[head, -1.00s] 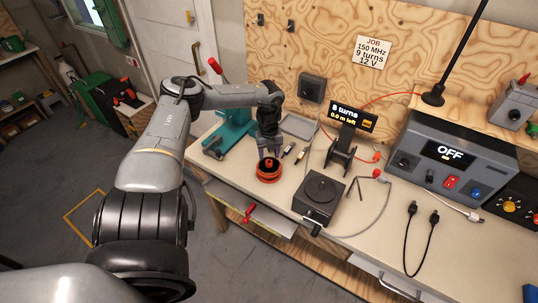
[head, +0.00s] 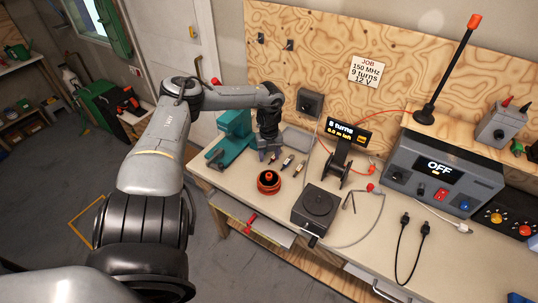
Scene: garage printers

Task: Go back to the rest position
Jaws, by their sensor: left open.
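My left gripper (head: 269,152) comes in from the left at the far left part of the bench. Its fingers point down and are apart, with nothing seen between them. It is beside a teal tool (head: 234,133) and behind an orange-and-black round part (head: 268,183) that sits on the bench, clear of the fingers. My right gripper is not in view.
Small connectors (head: 287,162) lie right of the gripper.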

